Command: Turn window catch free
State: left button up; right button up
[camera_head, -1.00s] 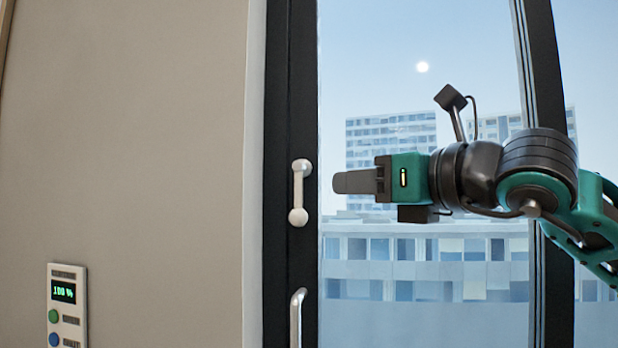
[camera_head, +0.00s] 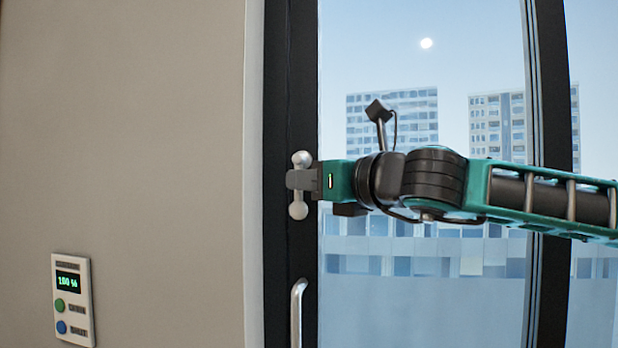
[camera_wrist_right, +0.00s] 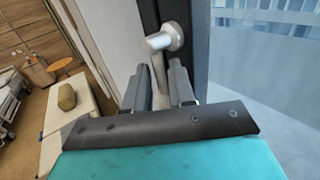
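The window catch (camera_head: 298,210) is a pale lever with a round knob at each end, standing upright on the dark window frame. My right gripper (camera_head: 290,179) lies across the middle of the catch in the head view and hides that part. In the right wrist view, the catch (camera_wrist_right: 163,42) runs down between the two dark fingers of my right gripper (camera_wrist_right: 158,80). The fingers stand apart on either side of it, with narrow gaps seeming to show. My left gripper is not in view.
A pale pull handle (camera_head: 298,310) is on the frame below the catch. A wall panel (camera_head: 72,300) with a green display and buttons is at the lower left. The right wrist view shows a bed (camera_wrist_right: 12,100) at the far left.

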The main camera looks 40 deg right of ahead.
jog(key=shift+c, duration=0.5)
grip_shut()
